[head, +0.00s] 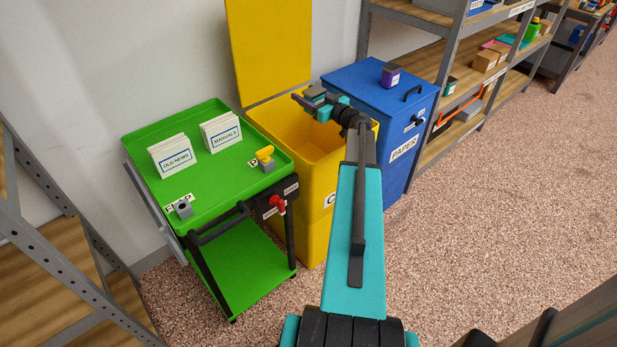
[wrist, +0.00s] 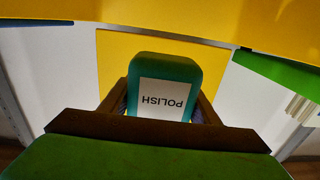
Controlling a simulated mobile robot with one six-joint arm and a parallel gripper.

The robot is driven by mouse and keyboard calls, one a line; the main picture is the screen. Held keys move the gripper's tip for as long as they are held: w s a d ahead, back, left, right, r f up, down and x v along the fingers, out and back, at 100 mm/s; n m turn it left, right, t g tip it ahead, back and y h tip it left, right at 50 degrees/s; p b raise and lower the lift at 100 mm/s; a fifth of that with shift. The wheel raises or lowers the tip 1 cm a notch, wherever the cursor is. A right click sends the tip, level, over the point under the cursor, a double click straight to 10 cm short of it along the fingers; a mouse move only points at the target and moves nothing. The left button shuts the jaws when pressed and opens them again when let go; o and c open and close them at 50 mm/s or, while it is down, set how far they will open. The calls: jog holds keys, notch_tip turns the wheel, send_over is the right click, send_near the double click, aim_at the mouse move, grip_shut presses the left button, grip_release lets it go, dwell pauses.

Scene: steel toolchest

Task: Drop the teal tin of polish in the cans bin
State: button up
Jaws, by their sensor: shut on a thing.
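The teal tin of polish (wrist: 165,70) is between my gripper's fingers, with its white POLISH label upside down in the wrist view. In the head view the tin (head: 315,93) is small and partly covered by the gripper. My gripper (head: 308,101) is shut on the tin and holds it above the opening of the yellow bin (head: 312,210). The bin's lid (head: 268,45) stands open against the wall. The bin's front label is mostly hidden by my arm; only a first letter C shows.
A green cart (head: 215,185) with card stacks stands on the left. Metal shelves (head: 455,60) stand at the back right.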

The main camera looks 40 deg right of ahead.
jog(key=o, duration=1.2)
jog(key=shift+r, duration=0.75)
jog(key=s+a+r, duration=0.1)
jog(key=s+a, duration=0.2)
jog(key=s, duration=0.1)
jog(key=s+a+r+p, duration=0.1)
jog(key=s+a, duration=0.2)
jog(key=s, duration=0.1)
jog(key=s+a+r, duration=0.1)
jog(key=s+a, duration=0.3)
jog(key=shift+s+r, duration=0.25)
